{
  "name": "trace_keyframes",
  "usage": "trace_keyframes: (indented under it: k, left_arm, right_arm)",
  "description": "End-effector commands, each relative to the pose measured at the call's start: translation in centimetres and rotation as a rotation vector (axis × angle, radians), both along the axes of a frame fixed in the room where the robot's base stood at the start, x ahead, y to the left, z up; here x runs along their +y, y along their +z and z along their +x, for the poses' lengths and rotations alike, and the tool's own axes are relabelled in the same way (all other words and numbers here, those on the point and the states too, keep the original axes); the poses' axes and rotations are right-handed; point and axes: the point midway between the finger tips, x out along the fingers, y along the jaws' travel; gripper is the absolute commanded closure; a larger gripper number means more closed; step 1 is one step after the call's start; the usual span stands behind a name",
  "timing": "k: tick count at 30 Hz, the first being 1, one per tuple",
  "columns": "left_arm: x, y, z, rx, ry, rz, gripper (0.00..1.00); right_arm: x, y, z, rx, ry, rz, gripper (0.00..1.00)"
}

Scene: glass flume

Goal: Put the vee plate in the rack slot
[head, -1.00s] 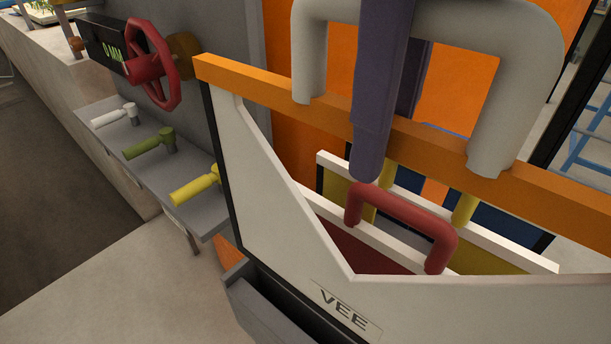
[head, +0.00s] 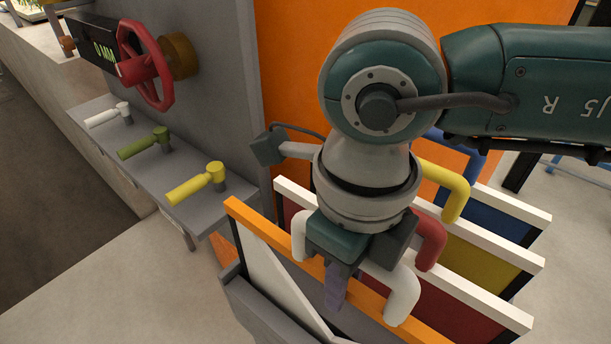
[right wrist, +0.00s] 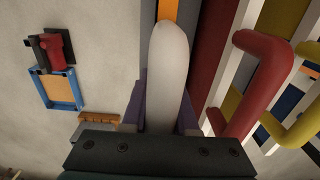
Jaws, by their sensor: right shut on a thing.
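The vee plate (head: 262,262) is a pale plate with a V-shaped cut, an orange top bar and a white handle. It stands upright at the front of the grey rack (head: 262,318), its lower part hidden behind the rack's front wall. I cannot tell whether it is fully seated in the slot. My right gripper (head: 337,288) is shut on the white handle from above and hides its middle. In the right wrist view the purple fingers (right wrist: 160,105) lie either side of the handle (right wrist: 168,65). My left gripper is not in view.
Behind the vee plate stand plates with red (head: 432,240), yellow (head: 448,190) and blue handles, close to my right gripper. A red handwheel (head: 146,66) and a shelf with white, green and yellow levers (head: 196,184) are at left. An orange panel (head: 290,70) stands behind.

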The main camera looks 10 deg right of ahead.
Motion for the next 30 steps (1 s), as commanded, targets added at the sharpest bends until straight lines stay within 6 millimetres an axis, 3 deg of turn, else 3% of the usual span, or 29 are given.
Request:
trace_keyframes:
  k: [6, 17, 18, 26, 30]
  left_arm:
    - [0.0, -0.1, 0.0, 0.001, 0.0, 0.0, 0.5]
    - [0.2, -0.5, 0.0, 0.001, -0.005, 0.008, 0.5]
    - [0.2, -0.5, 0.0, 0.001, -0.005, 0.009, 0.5]
    - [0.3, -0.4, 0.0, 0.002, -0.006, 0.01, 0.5]
    - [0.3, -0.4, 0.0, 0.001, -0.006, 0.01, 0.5]
  right_arm:
    - [0.1, -2.2, 0.0, -0.001, 0.0, 0.002, 1.0]
    - [0.1, -2.6, 0.1, -0.002, 0.0, 0.002, 1.0]
    - [0.0, -2.7, 0.0, 0.001, 0.0, -0.001, 0.72]
    - [0.0, -2.6, 0.0, 0.001, -0.001, -0.001, 0.43]
    - [0.0, -2.6, 0.0, 0.001, -0.001, -0.001, 0.43]
